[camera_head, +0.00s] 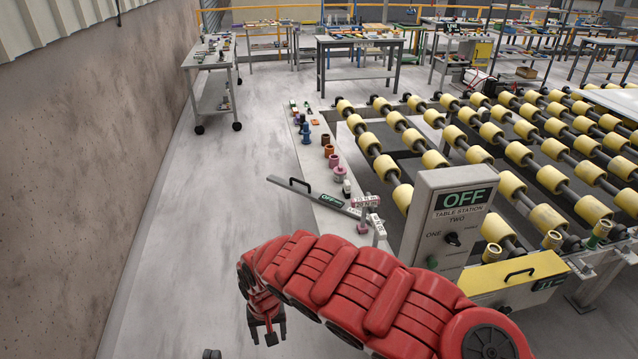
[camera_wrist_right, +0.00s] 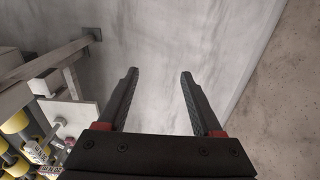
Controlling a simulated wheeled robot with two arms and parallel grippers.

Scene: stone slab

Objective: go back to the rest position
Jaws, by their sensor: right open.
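A brown wall (camera_head: 80,150) runs along the left. A roller conveyor (camera_head: 480,155) fills the right. A grey control box (camera_head: 445,220) marked OFF stands beside my arm. The floor (camera_head: 215,190) between wall and conveyor is clear, with a wheeled table (camera_head: 212,105) farther back.

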